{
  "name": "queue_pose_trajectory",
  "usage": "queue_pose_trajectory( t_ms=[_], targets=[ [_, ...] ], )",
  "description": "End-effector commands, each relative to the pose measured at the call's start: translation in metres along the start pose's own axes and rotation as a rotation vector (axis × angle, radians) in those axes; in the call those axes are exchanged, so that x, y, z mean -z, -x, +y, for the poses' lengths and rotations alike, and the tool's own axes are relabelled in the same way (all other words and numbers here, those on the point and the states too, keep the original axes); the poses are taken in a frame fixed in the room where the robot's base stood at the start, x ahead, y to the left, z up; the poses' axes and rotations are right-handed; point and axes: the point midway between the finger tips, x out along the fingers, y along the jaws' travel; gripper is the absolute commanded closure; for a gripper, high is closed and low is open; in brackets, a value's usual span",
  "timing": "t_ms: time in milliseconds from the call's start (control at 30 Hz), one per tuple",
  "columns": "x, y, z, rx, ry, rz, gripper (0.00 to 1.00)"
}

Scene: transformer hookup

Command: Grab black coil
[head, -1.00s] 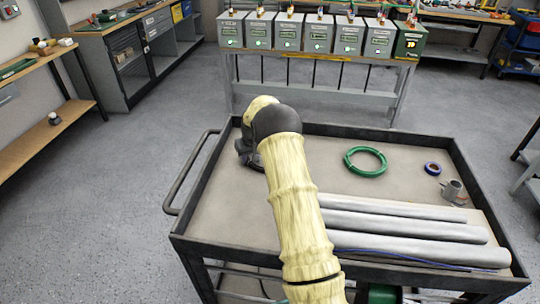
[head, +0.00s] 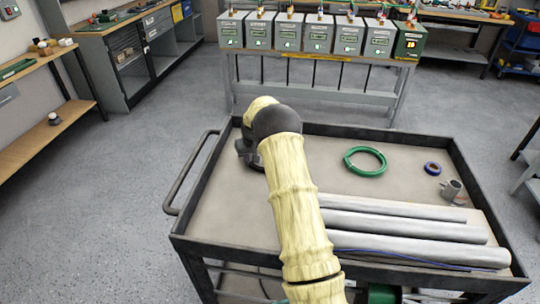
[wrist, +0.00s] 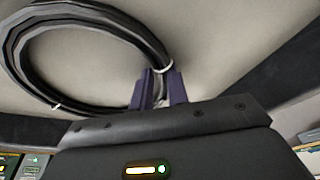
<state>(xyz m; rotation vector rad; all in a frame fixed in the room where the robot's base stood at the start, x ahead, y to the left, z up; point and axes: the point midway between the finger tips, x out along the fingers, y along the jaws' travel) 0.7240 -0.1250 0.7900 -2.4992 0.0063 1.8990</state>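The black coil (wrist: 140,32) lies on the cart's tray and fills the upper left of the wrist view, with light ties around its strands. My gripper (wrist: 160,90) has its two dark purple fingers at the coil's right side, by one of the ties. A narrow gap shows between the fingers. I cannot tell whether they press on the strands. In the head view my wrist (head: 253,152) is low over the left part of the tray, and my arm hides the fingers and most or all of the coil.
The dark-rimmed cart (head: 192,222) also holds a green coil (head: 365,174), a small blue-and-red roll (head: 432,168), a grey metal part (head: 451,189) and several grey pipes (head: 420,250). Several grey boxes and a green box (head: 409,43) stand on a bench behind.

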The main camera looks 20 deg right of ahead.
Motion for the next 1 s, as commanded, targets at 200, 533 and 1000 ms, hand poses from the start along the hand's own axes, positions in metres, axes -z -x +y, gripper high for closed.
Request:
queue_pose_trajectory(
  t_ms=[200, 533, 1000],
  targets=[
    [-0.0003, -0.0002, 0.0001, 0.0, 0.0, -0.001, 1.0],
    [-0.0004, -0.0003, 0.0002, 0.0, 0.0, -0.001, 1.0],
    [-0.0005, -0.0004, 0.0003, 0.0, 0.0, -0.001, 1.0]
  ],
)
